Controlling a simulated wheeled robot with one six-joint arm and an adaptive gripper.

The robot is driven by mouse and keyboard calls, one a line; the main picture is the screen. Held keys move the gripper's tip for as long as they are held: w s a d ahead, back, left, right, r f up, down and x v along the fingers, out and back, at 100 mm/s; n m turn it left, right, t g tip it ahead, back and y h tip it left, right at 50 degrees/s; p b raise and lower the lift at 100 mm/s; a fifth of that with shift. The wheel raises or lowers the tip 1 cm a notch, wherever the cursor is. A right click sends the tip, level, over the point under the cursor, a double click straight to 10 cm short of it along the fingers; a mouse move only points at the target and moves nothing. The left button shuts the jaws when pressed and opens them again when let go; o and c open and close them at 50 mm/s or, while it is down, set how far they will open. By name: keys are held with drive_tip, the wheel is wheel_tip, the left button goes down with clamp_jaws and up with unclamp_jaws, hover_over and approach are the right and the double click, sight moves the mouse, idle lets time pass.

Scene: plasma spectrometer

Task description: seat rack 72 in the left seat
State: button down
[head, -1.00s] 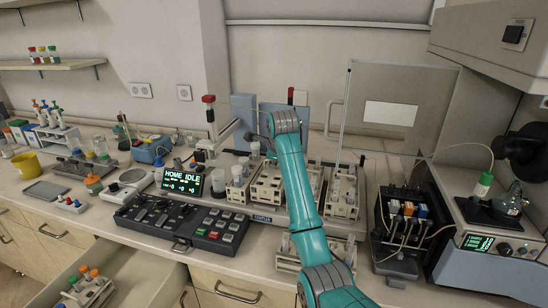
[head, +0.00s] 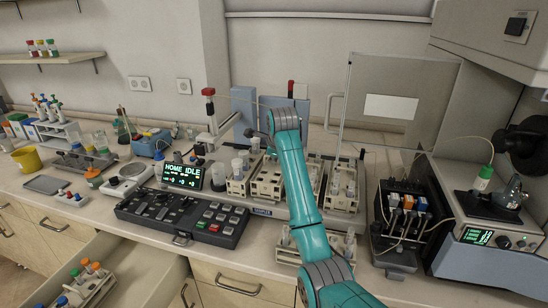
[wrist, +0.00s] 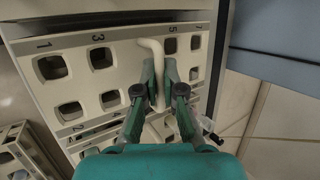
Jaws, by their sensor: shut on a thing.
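In the wrist view my gripper (wrist: 159,76) is shut on the pale bent handle of a cream rack (wrist: 78,60). The rack's top has square holes and printed numbers including 1, 3 and 5; the holes that show look empty. No 72 is readable. In the head view my teal arm hides the gripper and its contact. A cream rack (head: 262,186) shows just left of my arm on the sampler tray, partly covered by the arm. I cannot tell whether it is the held one, or whether the held rack is raised or resting.
A rack with tubes (head: 343,190) stands right of my arm, and a narrower one (head: 238,186) stands left. Another rack (head: 290,247) is on the bench in front, partly behind my arm. A clear panel (head: 385,85) and pump block (head: 402,205) stand at right. The keypad box (head: 180,217) is front left.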

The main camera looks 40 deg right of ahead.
drive_tip(key=c, duration=1.2)
unclamp_jaws()
drive_tip(key=shift+f, duration=0.1)
drive_tip(key=v, duration=1.2)
drive_tip(key=shift+s, duration=0.15)
